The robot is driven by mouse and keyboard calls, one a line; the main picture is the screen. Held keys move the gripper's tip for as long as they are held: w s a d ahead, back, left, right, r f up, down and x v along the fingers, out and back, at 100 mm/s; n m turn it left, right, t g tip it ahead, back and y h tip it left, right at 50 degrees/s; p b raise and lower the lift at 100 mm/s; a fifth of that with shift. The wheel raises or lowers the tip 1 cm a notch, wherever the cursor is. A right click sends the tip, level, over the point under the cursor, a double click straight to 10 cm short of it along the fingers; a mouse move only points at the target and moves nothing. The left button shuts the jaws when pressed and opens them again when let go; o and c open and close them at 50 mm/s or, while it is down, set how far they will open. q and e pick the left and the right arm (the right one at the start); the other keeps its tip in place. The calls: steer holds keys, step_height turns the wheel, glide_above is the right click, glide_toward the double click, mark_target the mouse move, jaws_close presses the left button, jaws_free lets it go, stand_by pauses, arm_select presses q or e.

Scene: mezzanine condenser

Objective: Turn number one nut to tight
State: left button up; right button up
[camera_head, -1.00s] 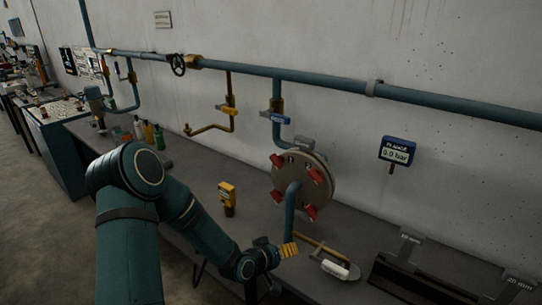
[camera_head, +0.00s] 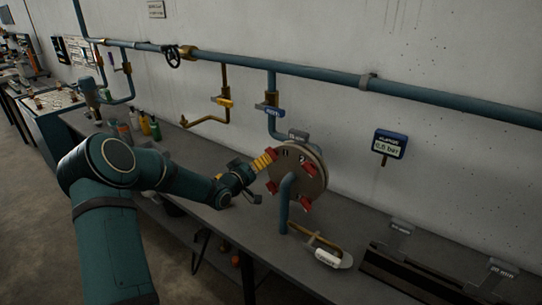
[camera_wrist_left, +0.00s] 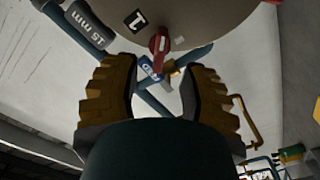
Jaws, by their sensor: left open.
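The round flange (camera_head: 315,172) stands on the bench with several red nuts around its face. The number one nut (camera_head: 272,154) is at its upper left, beside the number 1 mark. In the left wrist view the red nut (camera_wrist_left: 159,43) shows next to the number 1 plate (camera_wrist_left: 135,20). My left gripper (camera_head: 266,161) is at the flange's upper left, close to this nut. In the wrist view its two yellow-padded fingers (camera_wrist_left: 158,75) are spread, with the nut ahead of the gap between them, not clasped. My right gripper is not in view.
A teal pipe (camera_head: 286,205) rises in front of the flange. A brass tool with a white tag (camera_head: 326,258) lies on the bench at right. Dark racks (camera_head: 430,275) stand farther right. A gauge display (camera_head: 390,144) hangs on the wall.

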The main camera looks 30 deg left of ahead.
mark_target(271, 153)
arm_select(q)
steer(key=w, duration=0.5)
steer(key=shift+w+d, duration=0.25)
steer(key=shift+w, duration=0.15)
jaws_close()
